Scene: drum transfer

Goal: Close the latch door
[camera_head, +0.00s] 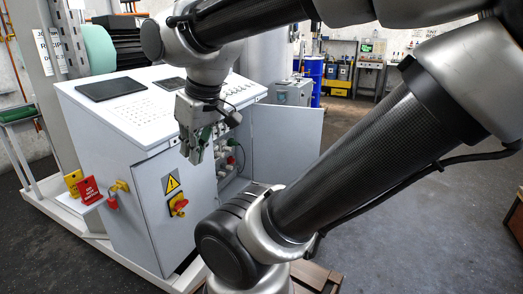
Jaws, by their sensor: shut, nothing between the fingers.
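The latch door (286,135) is a plain light-grey panel on the right side of the white control cabinet (120,160). It stands swung open, and sockets and cables (232,155) show inside the compartment. My gripper (194,155) points down in front of the cabinet, left of the opening and apart from the open door in the picture. Its fingers are shut with nothing between them. My arm covers the lower right edge of the door and part of the compartment.
A closed cabinet door with a yellow warning triangle and a red-yellow switch (179,205) is left of the opening. A blue drum (313,75) stands behind. Grey floor (400,220) on the right is clear.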

